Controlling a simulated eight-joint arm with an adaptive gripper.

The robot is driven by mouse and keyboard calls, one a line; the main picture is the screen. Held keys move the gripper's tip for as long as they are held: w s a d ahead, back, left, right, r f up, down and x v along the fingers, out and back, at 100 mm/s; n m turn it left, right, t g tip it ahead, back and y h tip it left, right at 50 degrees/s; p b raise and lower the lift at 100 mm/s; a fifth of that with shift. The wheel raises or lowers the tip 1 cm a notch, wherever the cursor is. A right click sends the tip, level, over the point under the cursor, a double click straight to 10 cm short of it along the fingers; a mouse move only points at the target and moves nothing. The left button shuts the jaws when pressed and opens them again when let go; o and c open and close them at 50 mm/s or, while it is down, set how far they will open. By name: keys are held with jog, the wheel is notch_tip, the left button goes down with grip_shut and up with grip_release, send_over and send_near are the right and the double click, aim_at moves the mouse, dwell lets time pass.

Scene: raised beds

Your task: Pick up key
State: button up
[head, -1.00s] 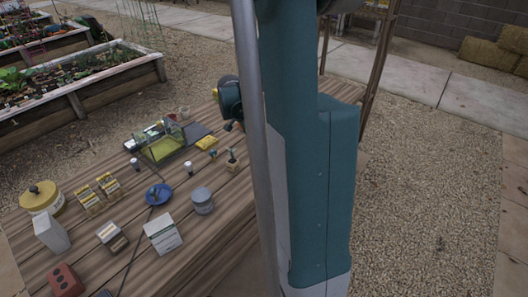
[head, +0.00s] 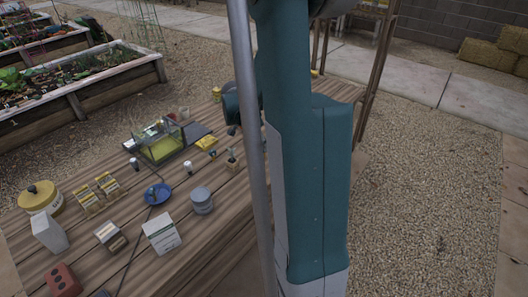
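I cannot make out a key for certain in the head view; the objects on the table are small at this distance. A blue dish (head: 164,190) holds a small dark item that I cannot identify. My gripper (head: 232,130) shows only as a small dark part below my teal wrist, over the back part of the table, beside the grey pole. Most of it is hidden by my arm and the pole, so its fingers and anything between them cannot be seen.
The wooden table (head: 185,262) carries a glass-sided box (head: 160,141), a yellow packet (head: 206,142), a grey-lidded jar (head: 201,200), a white box (head: 161,234), a yellow canister (head: 40,198) and a red brick (head: 62,280). My arm hides the table's right part.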

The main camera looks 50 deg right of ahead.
aim_at(264, 152)
jog(key=shift+b+x, duration=0.7)
jog(key=shift+x, duration=1.5)
grip_shut()
